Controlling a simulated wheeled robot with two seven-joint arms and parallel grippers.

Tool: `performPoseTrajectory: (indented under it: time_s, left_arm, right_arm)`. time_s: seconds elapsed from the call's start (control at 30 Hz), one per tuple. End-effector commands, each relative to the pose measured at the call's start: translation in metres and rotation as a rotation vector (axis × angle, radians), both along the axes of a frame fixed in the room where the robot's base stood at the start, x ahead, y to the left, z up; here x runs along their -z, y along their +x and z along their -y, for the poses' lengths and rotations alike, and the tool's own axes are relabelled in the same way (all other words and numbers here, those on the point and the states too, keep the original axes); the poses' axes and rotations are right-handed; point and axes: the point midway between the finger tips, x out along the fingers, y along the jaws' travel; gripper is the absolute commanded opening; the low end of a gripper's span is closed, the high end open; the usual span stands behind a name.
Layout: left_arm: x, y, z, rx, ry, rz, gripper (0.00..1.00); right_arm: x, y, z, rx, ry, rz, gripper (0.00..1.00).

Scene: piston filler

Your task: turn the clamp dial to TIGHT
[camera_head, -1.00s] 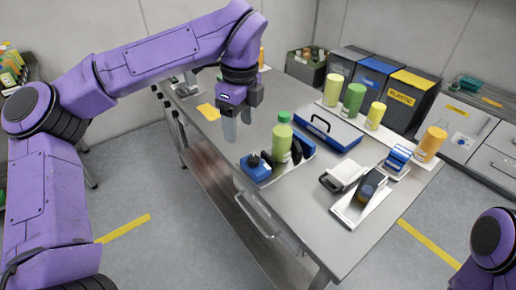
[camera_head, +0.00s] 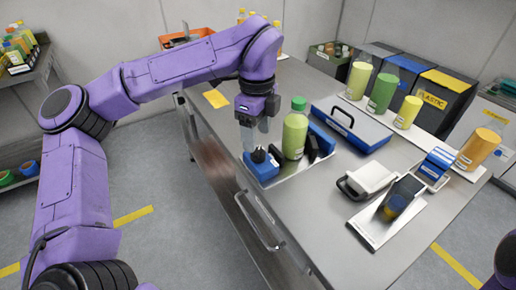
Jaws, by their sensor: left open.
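A blue clamp block (camera_head: 262,170) with a small black dial (camera_head: 258,155) on top sits at the near left edge of the metal table. A green bottle (camera_head: 294,134) stands upright beside it, in front of black clamp jaws (camera_head: 312,148). My left gripper (camera_head: 254,140) points down just above the dial, with its pale fingers open. I cannot tell whether a finger touches the dial. The dial's marks are too small to read. My right gripper is out of view; only a piece of that arm shows at the lower right.
A blue case (camera_head: 350,128) with a black handle lies behind the bottle. A white-and-black device (camera_head: 368,178) and a dark device on a plate (camera_head: 400,198) lie to the right. Yellow and green cylinders (camera_head: 383,92) stand at the back. The table's left part is mostly clear.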

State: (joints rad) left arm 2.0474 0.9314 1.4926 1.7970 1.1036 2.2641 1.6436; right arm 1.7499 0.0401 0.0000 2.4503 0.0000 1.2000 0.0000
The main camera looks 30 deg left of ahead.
Motion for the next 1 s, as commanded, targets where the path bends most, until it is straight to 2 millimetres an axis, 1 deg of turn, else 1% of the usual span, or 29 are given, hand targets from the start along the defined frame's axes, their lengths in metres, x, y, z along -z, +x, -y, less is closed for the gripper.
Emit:
performPoseTrajectory:
  time_s: [0.03, 0.1, 0.3, 0.43, 0.7, 0.73, 0.77, 0.8, 0.87, 0.9, 1.0]
  left_arm:
    - [0.010, 0.000, 0.000, 0.001, -0.001, -0.004, 0.65]
    - [0.021, 0.000, 0.000, 0.001, -0.001, -0.003, 0.65]
    - [0.046, 0.001, 0.001, 0.004, -0.001, -0.001, 0.65]
    - [0.053, 0.000, 0.001, 0.002, -0.001, -0.001, 0.65]
    - [0.054, 0.001, 0.001, 0.002, -0.001, 0.001, 0.65]
    - [0.054, 0.001, 0.001, 0.003, -0.001, 0.001, 0.58]
    - [0.054, 0.001, 0.001, 0.003, -0.001, 0.001, 0.48]
    - [0.054, 0.001, 0.001, 0.003, -0.001, 0.001, 0.35]
    - [0.054, 0.001, 0.001, 0.003, -0.001, 0.000, 0.16]
    - [0.054, 0.001, 0.001, 0.003, -0.001, 0.000, 0.08]
    - [0.054, 0.000, 0.001, 0.003, -0.001, 0.000, 0.08]
  right_arm:
    - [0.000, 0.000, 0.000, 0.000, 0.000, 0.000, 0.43]
    - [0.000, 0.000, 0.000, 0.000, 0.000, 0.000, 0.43]
    - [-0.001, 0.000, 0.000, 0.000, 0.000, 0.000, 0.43]
    - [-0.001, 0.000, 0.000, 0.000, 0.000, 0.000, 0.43]
    - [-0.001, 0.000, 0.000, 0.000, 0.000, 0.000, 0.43]
    - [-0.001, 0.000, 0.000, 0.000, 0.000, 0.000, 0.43]
    - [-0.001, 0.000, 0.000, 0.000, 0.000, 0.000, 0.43]
    - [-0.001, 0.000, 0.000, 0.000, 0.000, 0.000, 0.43]
    - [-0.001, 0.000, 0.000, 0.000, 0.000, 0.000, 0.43]
    - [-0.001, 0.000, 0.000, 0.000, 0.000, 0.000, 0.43]
    - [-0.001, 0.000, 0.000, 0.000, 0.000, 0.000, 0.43]
